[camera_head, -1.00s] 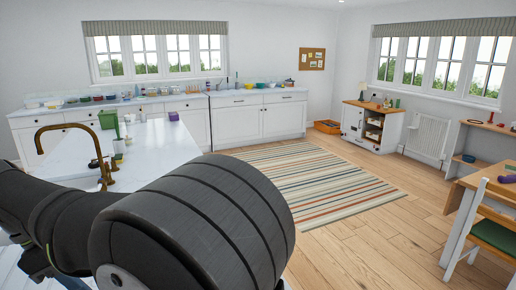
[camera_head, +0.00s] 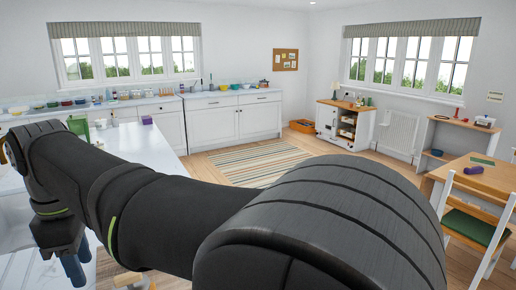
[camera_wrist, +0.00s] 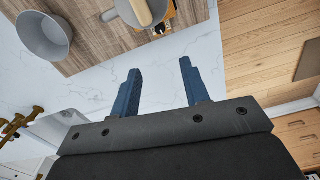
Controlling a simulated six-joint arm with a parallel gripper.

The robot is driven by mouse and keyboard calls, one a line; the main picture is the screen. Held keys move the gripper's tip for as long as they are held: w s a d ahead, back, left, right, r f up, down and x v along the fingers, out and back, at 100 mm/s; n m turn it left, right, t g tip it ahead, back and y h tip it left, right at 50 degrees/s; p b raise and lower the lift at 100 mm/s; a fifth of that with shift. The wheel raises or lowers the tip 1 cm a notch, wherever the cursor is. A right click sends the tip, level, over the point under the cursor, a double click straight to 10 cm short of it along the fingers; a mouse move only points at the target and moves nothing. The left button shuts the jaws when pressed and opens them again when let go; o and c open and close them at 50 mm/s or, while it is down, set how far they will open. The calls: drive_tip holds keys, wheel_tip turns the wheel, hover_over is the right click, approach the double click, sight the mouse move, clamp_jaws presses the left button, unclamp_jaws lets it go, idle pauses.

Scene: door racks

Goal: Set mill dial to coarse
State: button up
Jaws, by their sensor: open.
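My gripper (camera_wrist: 160,66) is open and empty, its two blue fingers apart over the white marble worktop in the wrist view. In the head view the gripper (camera_head: 73,270) hangs low at the left. At the top of the wrist view, a grey vessel with a pale wooden rod (camera_wrist: 140,12) is cut off by the frame edge. It stands beyond the fingertips on a wooden board (camera_wrist: 90,42); I cannot tell whether it is part of the mill. I cannot make out a mill dial or its setting in either view.
A grey bowl (camera_wrist: 43,36) sits at the board's left. A brass tap (camera_wrist: 14,126) is at the wrist view's left edge. Wooden floor (camera_wrist: 262,60) lies beyond the worktop's right edge. A table (camera_head: 474,174) and a green-seated chair (camera_head: 470,226) stand at the right.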

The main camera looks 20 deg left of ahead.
drive_tip(key=shift+f, duration=0.2)
drive_tip(key=shift+c, duration=0.2)
